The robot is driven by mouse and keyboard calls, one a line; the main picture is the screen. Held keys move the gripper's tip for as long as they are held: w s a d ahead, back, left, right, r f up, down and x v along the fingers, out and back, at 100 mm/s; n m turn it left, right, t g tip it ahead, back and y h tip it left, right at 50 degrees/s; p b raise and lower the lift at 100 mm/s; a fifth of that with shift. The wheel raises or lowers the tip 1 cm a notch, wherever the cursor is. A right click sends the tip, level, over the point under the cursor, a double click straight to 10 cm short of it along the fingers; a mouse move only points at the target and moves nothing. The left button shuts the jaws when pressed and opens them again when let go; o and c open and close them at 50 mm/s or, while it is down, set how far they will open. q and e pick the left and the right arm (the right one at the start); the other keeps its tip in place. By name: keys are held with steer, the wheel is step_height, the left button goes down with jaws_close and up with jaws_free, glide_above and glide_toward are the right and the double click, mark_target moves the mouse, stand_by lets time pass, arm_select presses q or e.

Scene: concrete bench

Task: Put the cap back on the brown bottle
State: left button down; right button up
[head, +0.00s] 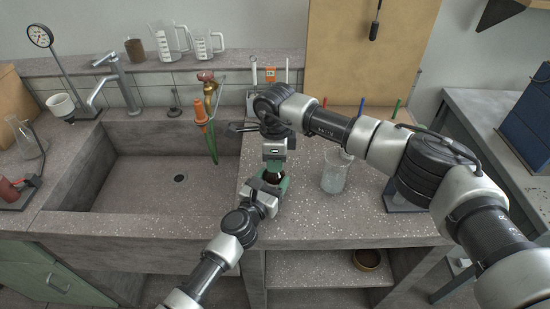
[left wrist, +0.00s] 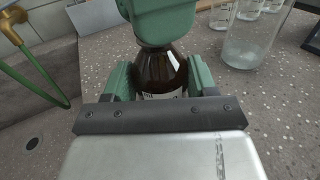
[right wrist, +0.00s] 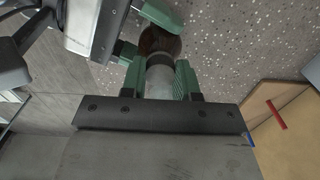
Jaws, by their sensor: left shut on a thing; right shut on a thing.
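The brown bottle (left wrist: 162,72) stands upright near the sink's right edge, with a pale label low on its side. My left gripper (head: 268,186) is shut around its body; green fingers show on both sides in the left wrist view. My right gripper (head: 275,162) is directly above, pointing down, shut on the pale grey cap (right wrist: 159,80). In the right wrist view the cap is in line with the brown bottle (right wrist: 160,40) and appears to meet its top. The fingers hide the neck in the left wrist view, so I cannot tell whether the cap is seated.
A glass beaker (head: 336,172) stands close to the right of the bottle. The sink (head: 165,185) lies to the left, with a brass tap and green hose (head: 212,125) near its right side. A rack with coloured pens or tubes stands behind my right arm.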

steer(key=m, duration=1.3)
steer(key=o, duration=1.1)
step_height(320, 180, up, 12)
steer(key=shift+f, duration=0.1)
